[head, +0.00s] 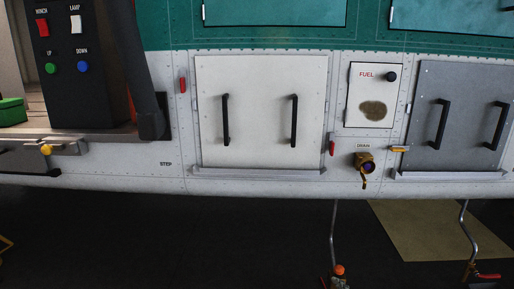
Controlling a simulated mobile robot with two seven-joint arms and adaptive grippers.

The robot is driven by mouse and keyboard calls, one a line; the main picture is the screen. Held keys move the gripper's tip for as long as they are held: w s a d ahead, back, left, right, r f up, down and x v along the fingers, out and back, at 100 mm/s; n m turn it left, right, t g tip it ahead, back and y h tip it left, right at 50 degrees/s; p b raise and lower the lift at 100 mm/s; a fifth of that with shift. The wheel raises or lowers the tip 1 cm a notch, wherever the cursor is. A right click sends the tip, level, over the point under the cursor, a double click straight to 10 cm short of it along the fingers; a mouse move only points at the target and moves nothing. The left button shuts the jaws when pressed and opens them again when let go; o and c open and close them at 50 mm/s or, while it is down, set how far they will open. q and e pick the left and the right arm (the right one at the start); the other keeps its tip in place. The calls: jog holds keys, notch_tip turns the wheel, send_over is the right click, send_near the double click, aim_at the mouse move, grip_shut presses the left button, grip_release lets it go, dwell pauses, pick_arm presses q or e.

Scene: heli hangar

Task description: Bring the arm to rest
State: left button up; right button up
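Neither of my grippers shows in the head view, and no arm of mine can be made out with certainty. Whether either gripper is open or holds something is hidden. The helicopter's side fills the upper part of the view. A white panel (261,112) with two black handles lies flat against the hull in the middle. A grey panel (460,108) with two black handles is at the right.
A black control box (75,70) with switches and buttons stands at the left, near a green case (12,111). A fuel panel (375,95) sits above a drain fitting (365,162). Thin bent rods (333,235) rise from below. The dark floor (170,240) looks mostly clear.

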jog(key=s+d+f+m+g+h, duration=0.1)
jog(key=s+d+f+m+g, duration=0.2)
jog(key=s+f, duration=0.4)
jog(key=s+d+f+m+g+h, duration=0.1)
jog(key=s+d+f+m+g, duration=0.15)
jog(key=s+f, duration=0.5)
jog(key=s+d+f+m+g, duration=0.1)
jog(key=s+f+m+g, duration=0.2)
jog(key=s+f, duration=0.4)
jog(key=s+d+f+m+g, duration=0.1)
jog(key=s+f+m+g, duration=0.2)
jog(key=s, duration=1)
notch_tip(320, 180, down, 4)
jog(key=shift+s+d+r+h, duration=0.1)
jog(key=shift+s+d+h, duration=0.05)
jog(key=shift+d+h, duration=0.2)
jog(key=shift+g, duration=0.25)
